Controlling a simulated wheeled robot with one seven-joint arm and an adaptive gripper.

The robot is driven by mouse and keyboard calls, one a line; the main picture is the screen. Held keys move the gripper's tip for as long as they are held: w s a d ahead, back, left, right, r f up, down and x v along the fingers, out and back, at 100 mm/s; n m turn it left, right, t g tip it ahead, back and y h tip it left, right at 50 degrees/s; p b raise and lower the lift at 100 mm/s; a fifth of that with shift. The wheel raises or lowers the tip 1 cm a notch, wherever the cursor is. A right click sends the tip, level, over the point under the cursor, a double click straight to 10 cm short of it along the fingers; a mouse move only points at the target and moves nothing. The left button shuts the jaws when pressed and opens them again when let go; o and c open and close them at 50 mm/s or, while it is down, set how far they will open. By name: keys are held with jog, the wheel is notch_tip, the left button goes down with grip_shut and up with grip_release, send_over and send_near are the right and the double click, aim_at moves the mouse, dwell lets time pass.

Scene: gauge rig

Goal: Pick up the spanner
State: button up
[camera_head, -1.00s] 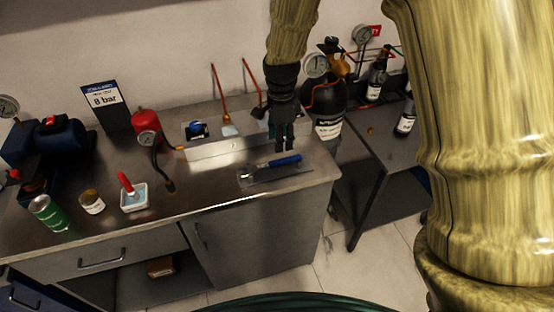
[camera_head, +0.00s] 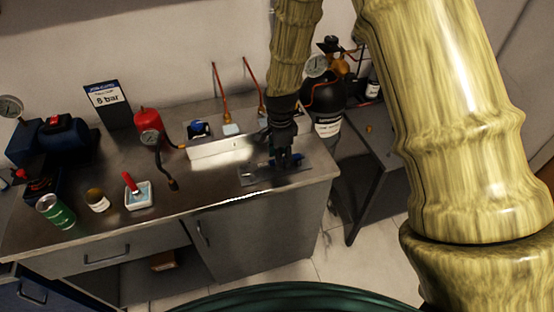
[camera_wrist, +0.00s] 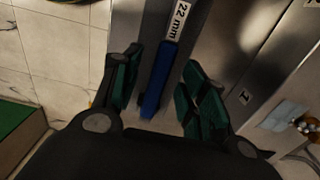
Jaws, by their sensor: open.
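The spanner (camera_wrist: 158,75) has a blue handle and a pale end marked "22 mm" in the wrist view. It lies on a flat grey mat (camera_head: 248,179) near the right front of the steel bench, where my gripper hides most of it in the head view. My gripper (camera_head: 284,166) points down over it. In the wrist view my gripper (camera_wrist: 157,92) is open, with a green-padded finger on each side of the blue handle. I cannot tell whether the fingers touch it.
A grey box (camera_head: 215,147) stands just behind the mat. A white dish with a red-handled tool (camera_head: 138,196), a jar (camera_head: 97,200) and a green can (camera_head: 55,212) stand to the left. A black tank (camera_head: 325,95) is at the right. Bench space left of the mat is clear.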

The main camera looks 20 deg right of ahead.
jog(key=shift+f, duration=0.35)
grip_shut()
jog(key=shift+r, duration=0.2)
jog(key=shift+w+r+b, duration=0.1)
jog(key=shift+r+b, duration=0.55)
jog(key=shift+r, duration=0.3)
jog(key=s+a+r+b, duration=0.1)
jog(key=s+a+b, duration=0.1)
jog(key=s, duration=0.5)
jog(key=s+a+r+b, duration=0.1)
jog(key=s+a+b, duration=0.1)
jog(key=s, duration=0.6)
jog(key=shift+s+a+r+b, duration=0.25)
jog(key=shift+a+r+b, duration=0.1)
jog(key=shift+r, duration=0.05)
